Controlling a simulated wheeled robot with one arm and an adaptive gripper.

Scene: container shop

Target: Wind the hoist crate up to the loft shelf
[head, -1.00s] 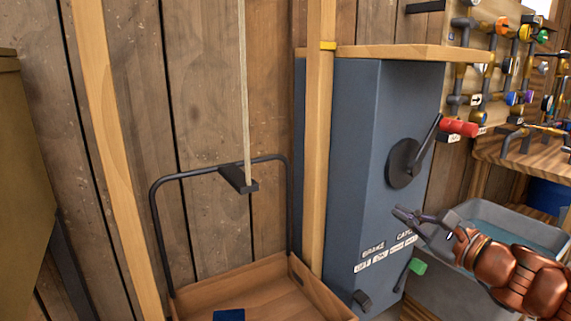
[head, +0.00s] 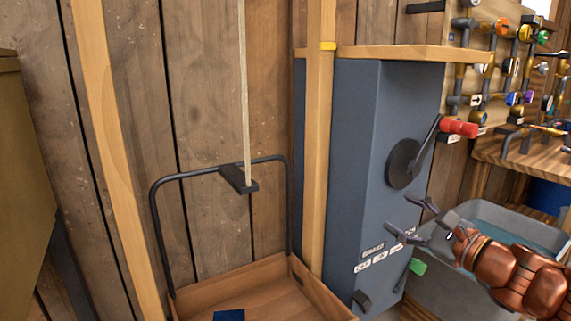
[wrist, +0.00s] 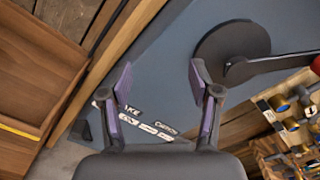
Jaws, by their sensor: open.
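The wooden hoist crate (head: 262,283) hangs low at the left, with a black bail and a rope rising from it. A blue item lies in it. The blue-grey winch cabinet (head: 345,150) stands to its right. On its side is a dark round crank disc (head: 402,164) with an arm and red handle (head: 459,128), pointing up and right. The disc also shows in the wrist view (wrist: 232,52). A green-tipped lever (head: 417,267) and a dark knob (head: 362,299) sit low on the cabinet near labels. My gripper (head: 412,220) is open and empty, below the crank, in front of the cabinet side.
A wooden post (head: 318,150) with a yellow band stands between crate and cabinet. A grey tub (head: 487,217) is behind my arm. A pipe-and-valve board (head: 500,60) and wooden bench (head: 530,150) are at the right.

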